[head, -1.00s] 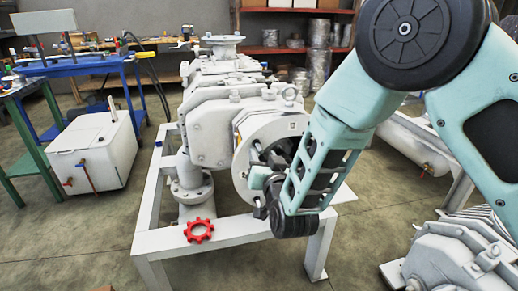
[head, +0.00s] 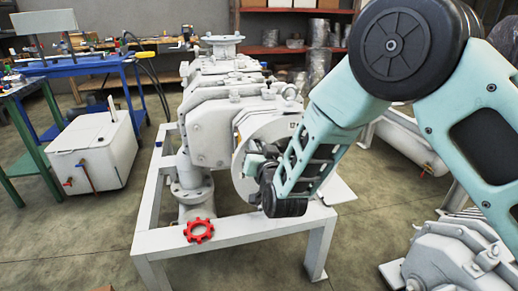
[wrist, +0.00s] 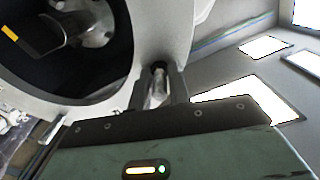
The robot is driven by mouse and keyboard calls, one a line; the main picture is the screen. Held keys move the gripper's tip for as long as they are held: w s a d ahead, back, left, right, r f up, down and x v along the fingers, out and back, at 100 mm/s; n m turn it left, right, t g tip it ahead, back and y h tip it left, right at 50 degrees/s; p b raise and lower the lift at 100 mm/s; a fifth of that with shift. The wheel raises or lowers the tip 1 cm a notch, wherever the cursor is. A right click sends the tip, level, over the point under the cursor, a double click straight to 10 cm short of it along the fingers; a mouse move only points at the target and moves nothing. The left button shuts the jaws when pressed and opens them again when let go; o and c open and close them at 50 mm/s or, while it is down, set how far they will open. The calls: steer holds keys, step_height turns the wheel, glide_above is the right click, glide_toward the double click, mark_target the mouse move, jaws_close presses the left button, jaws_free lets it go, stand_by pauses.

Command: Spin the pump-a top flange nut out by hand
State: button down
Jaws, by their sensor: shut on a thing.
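The pump (head: 208,135) is a large pale grey machine on a white frame. Its round flange (head: 243,160) faces my arm, and its pale rim also fills the upper left of the wrist view (wrist: 168,40). My gripper (wrist: 159,92) is at the flange's rim, its two dark fingers close together around a small light metal piece, the nut (wrist: 158,88), between the fingertips. The nut is partly hidden by the fingers. In the head view my wrist hides the fingertips and the nut.
A white box (head: 95,150) stands on the floor at left by a blue bench (head: 90,65). Another grey machine (head: 450,255) is at lower right. Inside the flange is a dark opening (wrist: 85,60).

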steer(key=shift+n, duration=0.3)
